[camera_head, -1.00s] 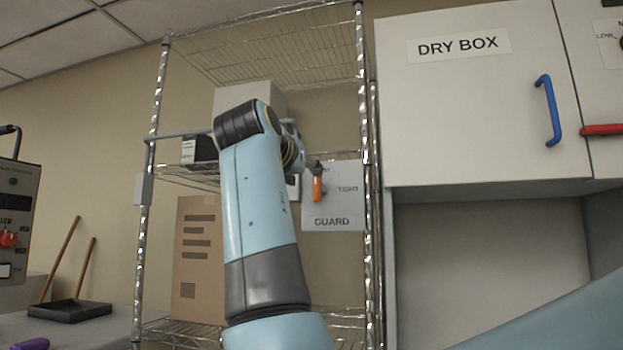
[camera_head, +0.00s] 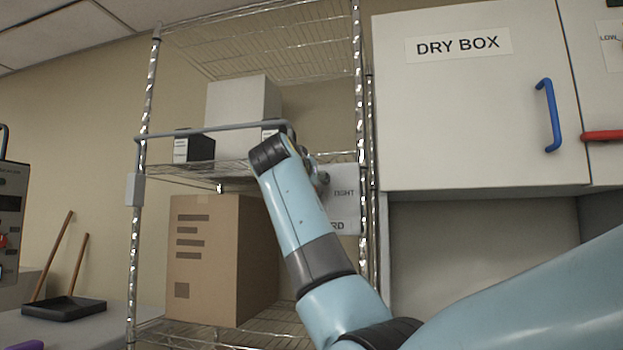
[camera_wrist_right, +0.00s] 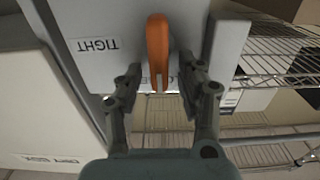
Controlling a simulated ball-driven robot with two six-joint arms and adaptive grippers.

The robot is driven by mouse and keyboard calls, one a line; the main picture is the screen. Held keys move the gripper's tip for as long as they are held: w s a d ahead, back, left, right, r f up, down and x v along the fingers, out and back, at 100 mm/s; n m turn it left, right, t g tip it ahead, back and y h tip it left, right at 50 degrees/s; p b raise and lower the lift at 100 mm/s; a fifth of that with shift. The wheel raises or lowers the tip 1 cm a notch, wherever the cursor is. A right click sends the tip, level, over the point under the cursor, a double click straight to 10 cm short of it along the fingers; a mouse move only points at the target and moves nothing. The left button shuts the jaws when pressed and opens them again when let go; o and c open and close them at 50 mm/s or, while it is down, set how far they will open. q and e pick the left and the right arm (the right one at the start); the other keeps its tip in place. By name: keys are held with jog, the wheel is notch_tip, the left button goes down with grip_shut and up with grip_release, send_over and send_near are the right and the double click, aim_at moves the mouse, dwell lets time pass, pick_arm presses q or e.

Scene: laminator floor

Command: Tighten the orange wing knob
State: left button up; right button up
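The orange wing knob (camera_wrist_right: 157,50) shows in the right wrist view as a long narrow handle standing upright in that picture. It sits on a pale guard panel (camera_wrist_right: 95,70) whose TIGHT label appears upside down. My right gripper (camera_wrist_right: 159,80) is open, with one finger on each side of the knob's near end and gaps on both sides. In the head view my right arm hides the knob and part of the guard panel (camera_head: 343,207); its TIGHT lettering is partly covered. My left gripper is not in view.
A wire shelf rack (camera_head: 133,245) holds a large cardboard box (camera_head: 205,260), a white box (camera_head: 240,105) and a small black box (camera_head: 200,148). A grey rail (camera_head: 205,130) runs along the middle shelf. The dry box cabinet (camera_head: 465,120) stands right of the rack.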

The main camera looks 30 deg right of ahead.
grip_shut()
jog(key=shift+b, duration=0.3)
